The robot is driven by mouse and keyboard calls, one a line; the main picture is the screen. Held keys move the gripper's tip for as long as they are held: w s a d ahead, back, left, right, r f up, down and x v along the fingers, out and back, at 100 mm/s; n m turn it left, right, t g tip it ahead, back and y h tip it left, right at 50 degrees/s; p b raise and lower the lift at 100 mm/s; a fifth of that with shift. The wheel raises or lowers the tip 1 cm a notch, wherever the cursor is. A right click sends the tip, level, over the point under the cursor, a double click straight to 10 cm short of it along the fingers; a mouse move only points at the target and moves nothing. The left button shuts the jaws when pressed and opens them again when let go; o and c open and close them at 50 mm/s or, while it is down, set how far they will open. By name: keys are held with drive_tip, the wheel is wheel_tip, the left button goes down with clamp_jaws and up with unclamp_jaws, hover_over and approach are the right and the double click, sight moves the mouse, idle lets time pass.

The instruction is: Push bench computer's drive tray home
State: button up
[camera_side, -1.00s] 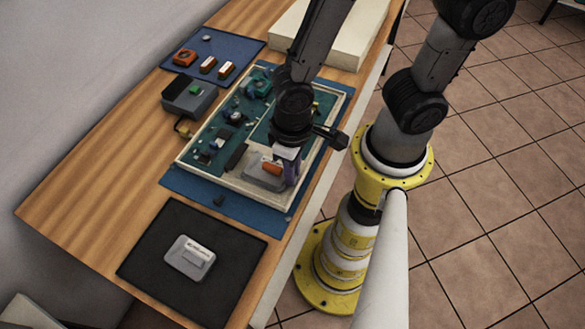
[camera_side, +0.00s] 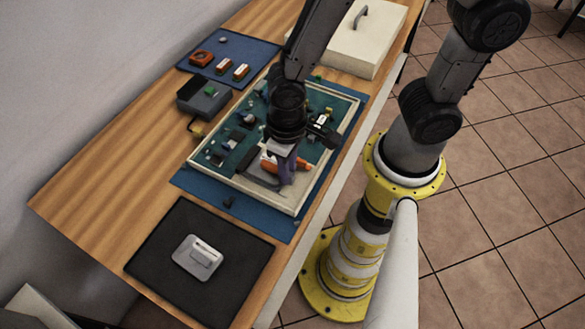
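The bench computer is an open, cream-rimmed case (camera_side: 231,189) with green boards inside, lying on a blue mat. A grey, drive-like part (camera_side: 258,178) with orange on it (camera_side: 270,159) sits at the case's near end; I take it as the drive tray. My gripper (camera_side: 286,178) points down over this part, with its fingers at or just beside the orange. The wrist and fingers hide part of it. I cannot tell whether the fingers touch it, how far in the tray sits, or whether the fingers are open.
A black mat (camera_side: 150,268) with a light grey device (camera_side: 197,256) lies at the front. Small orange parts (camera_side: 201,58) lie on a back mat. A cream handled cover (camera_side: 352,45) is behind.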

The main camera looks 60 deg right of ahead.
drive_tip(key=o, duration=0.4)
drive_tip(key=shift+s, duration=0.1)
drive_tip(key=shift+c, duration=0.2)
wheel_tip(320, 180, up, 14)
drive_tip(key=shift+d+f, duration=0.1)
idle(0.3)
drive_tip(key=s+d+r+t, duration=0.2)
drive_tip(key=d+r, duration=0.2)
drive_tip(key=d, duration=0.2)
drive_tip(key=s+d+r+t, duration=0.2)
drive_tip(key=d+r+t, duration=0.1)
drive_tip(key=d, duration=0.3)
drive_tip(key=shift+d+r+t, duration=0.3)
drive_tip(key=shift+d+r, duration=0.1)
drive_tip(key=shift+r, duration=0.4)
